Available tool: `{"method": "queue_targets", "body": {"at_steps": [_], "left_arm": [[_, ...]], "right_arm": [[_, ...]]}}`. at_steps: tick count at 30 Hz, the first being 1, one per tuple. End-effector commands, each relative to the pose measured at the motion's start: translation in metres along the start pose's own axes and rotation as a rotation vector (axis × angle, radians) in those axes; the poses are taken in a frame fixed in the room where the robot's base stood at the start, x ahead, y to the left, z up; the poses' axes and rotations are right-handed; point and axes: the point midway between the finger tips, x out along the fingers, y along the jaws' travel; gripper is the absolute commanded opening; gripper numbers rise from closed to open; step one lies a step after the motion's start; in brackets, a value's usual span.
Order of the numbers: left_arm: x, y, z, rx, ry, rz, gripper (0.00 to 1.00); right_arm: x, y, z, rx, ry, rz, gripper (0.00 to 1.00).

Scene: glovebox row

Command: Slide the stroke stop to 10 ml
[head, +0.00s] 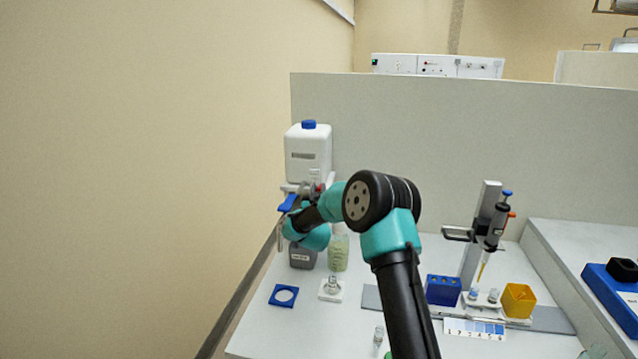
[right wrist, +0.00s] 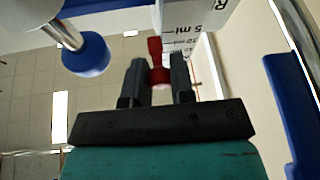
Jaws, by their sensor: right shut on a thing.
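The red stroke stop (right wrist: 158,76) sits between the two fingers of my right gripper (right wrist: 159,80) in the right wrist view, and the gripper is shut on it. A white scale plate (right wrist: 205,22) with "5 ml" and a partly covered "10 ml" lies just beyond the stop. I cannot tell exactly which mark the stop lines up with. In the head view my right gripper (head: 313,190) is at the dispenser by the white bottle (head: 308,153), and my arm hides the stop. My left gripper is not in view.
A blue knob (right wrist: 87,55) on a metal rod is left of the fingers, and a blue part (right wrist: 291,120) is at the right. A pipette stand (head: 487,220) is at right.

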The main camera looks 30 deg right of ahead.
Motion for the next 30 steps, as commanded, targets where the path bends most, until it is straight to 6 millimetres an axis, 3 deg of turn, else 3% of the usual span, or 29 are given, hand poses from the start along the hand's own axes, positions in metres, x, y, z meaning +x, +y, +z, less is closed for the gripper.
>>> {"method": "queue_targets", "body": {"at_steps": [10, 11, 18, 30], "left_arm": [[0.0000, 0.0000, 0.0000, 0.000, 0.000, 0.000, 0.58], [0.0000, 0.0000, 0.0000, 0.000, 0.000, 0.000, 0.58], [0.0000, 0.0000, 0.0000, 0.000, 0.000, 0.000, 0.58], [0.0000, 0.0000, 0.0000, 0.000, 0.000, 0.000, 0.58]], "right_arm": [[-0.0029, -0.0012, 0.0074, 0.002, 0.000, -0.001, 0.00], [-0.0029, -0.0012, 0.0073, 0.001, 0.000, -0.001, 0.25], [-0.0029, -0.0011, 0.0072, 0.001, 0.000, -0.001, 0.48], [-0.0084, -0.0013, 0.0070, 0.001, 0.000, -0.001, 0.48]]}}
